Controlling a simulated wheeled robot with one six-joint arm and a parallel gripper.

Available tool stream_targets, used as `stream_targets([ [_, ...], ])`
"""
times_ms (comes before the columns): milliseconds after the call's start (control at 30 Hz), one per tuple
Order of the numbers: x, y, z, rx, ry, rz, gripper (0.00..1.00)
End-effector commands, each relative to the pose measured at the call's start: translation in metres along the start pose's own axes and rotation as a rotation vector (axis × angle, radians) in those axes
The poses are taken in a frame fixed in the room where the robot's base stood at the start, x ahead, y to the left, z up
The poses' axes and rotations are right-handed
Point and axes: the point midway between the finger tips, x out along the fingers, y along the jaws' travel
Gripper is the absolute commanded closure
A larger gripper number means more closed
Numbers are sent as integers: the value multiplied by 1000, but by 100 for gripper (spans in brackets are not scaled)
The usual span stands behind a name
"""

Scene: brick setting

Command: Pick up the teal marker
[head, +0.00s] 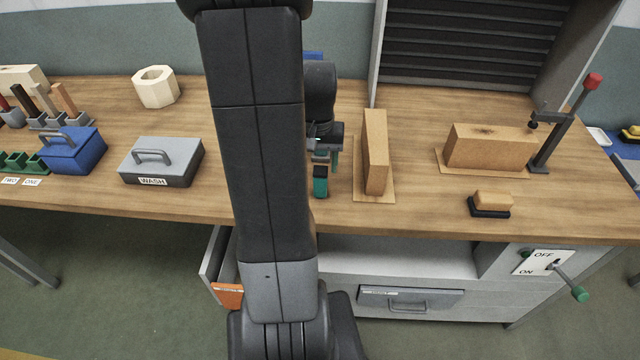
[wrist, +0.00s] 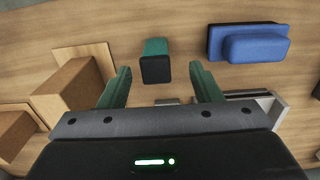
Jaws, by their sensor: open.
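The teal marker (head: 320,182) is a short, thick teal block with a black end, on the wooden bench near its front edge. In the wrist view the marker (wrist: 155,62) shows near the top middle, black end toward me. My gripper (head: 325,157) is just behind the marker in the head view, partly hidden by my arm. In the wrist view my gripper (wrist: 161,70) is open, with its two green fingers apart and the marker appearing between and beyond their tips. Nothing is held.
An upright wooden block (head: 375,150) on a thin board stands close to the right of the marker. A blue two-tier object (wrist: 248,43) lies to the marker's right in the wrist view. A grey WASH box (head: 162,160) stands left of my arm.

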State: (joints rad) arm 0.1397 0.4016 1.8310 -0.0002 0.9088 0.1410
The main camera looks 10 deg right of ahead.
Motion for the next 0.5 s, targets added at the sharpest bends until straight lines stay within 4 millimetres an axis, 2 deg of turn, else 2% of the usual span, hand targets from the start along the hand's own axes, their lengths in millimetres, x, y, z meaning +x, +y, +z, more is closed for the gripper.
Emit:
stream_targets([
  [167,10,2,-1,1,-3,0,42],
  [500,49,6,-7,0,-3,0,42],
])
